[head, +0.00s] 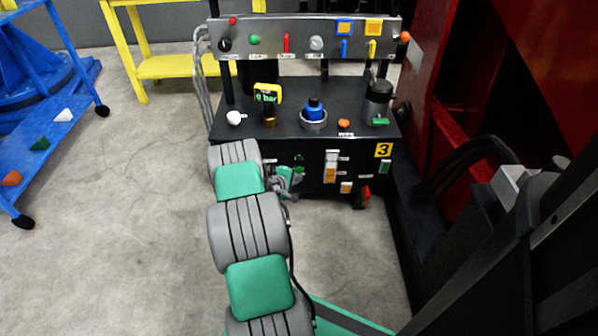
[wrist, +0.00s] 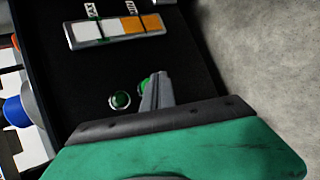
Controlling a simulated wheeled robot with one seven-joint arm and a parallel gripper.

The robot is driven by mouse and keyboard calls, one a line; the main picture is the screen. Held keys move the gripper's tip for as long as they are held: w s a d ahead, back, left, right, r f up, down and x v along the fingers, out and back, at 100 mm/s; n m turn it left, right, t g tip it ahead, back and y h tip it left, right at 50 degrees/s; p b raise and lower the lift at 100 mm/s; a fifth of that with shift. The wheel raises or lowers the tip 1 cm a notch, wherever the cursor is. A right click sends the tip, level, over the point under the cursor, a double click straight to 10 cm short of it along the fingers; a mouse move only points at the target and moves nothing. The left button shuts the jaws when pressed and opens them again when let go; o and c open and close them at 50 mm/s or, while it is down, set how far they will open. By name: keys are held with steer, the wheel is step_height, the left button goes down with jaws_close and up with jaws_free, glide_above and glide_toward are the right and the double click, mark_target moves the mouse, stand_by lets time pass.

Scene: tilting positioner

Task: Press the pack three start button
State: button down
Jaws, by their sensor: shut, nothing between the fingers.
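The pack marked 3 (head: 383,150) is a black cabinet with controls on its front face. In the wrist view, a dark green round piece in a bright ring (wrist: 120,99) sits on the black panel. A brighter green round piece (wrist: 145,84) is just beside my fingertips and partly hidden by them. I cannot tell by label which of the two is the start button. My gripper (wrist: 157,77) is shut and empty, its tips at or very near the brighter green piece; contact cannot be told. In the head view my gripper (head: 297,176) is at the cabinet's front.
A white and orange strip (wrist: 115,30) is on the panel near the fingers. A blue cart (head: 55,130) stands left, a yellow stand (head: 165,67) behind, and red machinery (head: 470,90) right.

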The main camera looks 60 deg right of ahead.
stand_by(0.4)
steer(key=shift+w+d+b, duration=0.2)
steer(key=shift+d+b, duration=0.2)
steer(key=shift+w+d+b, duration=0.2)
steer(key=shift+d+b, duration=0.2)
steer(key=shift+b, duration=0.05)
stand_by(0.5)
steer(key=shift+a+r, duration=0.1)
steer(key=shift+a, duration=0.05)
steer(key=shift+s+a+p, duration=0.35)
steer(key=shift+a+p, duration=0.15)
steer(key=shift+a, duration=0.15)
steer(key=shift+s+a+p, duration=0.4)
steer(key=shift+a, duration=0.35)
steer(key=shift+s+a+p, duration=0.35)
steer(key=shift+a+p, duration=0.1)
steer(key=shift+a, duration=0.3)
steer(key=shift+s+a+p, duration=0.4)
steer(key=shift+a, duration=0.35)
